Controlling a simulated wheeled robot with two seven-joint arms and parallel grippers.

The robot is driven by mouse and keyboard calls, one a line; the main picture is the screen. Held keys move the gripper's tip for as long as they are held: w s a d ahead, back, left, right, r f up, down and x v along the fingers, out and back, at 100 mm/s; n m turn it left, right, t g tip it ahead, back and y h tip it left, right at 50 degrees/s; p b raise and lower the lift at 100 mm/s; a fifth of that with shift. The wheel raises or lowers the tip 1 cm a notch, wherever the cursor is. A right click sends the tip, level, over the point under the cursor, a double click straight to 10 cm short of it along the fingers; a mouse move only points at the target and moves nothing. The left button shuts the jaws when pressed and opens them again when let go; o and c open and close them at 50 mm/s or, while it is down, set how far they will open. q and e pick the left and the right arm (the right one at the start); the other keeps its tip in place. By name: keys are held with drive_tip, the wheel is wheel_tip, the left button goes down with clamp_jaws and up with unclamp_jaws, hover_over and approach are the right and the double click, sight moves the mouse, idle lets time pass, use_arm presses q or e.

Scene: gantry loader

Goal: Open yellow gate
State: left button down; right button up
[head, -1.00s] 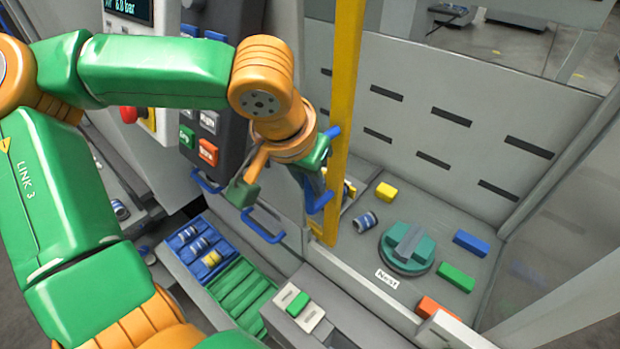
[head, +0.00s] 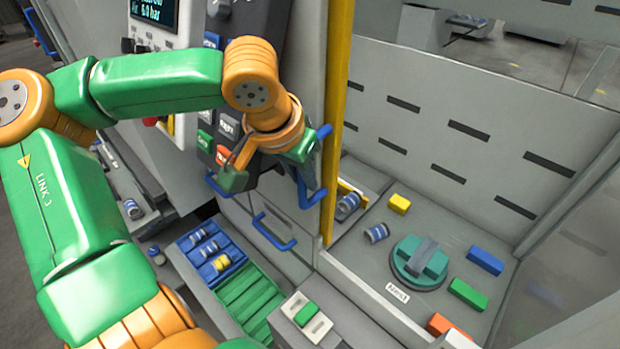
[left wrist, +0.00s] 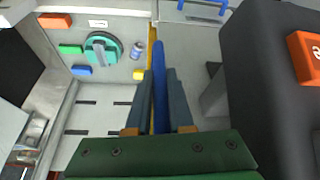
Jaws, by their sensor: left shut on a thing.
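The yellow gate edge (head: 341,110) is a tall upright strip at the left side of the cell opening, with a grey panel beside it. Its blue handle (head: 325,135) stands upright on the gate. My left gripper (head: 308,172) is at the handle and shut on it. In the left wrist view the blue handle (left wrist: 160,88) lies between the two dark fingers of the left gripper (left wrist: 160,100), with the yellow edge (left wrist: 151,45) just beside it. The fingers partly hide the handle in the head view. My right gripper is not in view.
A control panel with coloured buttons (head: 224,155) stands close to the left of my gripper. A second blue handle (head: 272,232) is low on the front.

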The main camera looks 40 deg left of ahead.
use_arm(q)
drive_tip(key=c, duration=0.8)
unclamp_jaws()
drive_tip(key=shift+d, duration=0.2)
drive_tip(key=shift+s, duration=0.1)
drive_tip(key=v, duration=0.7)
drive_tip(key=shift+a+r, duration=0.1)
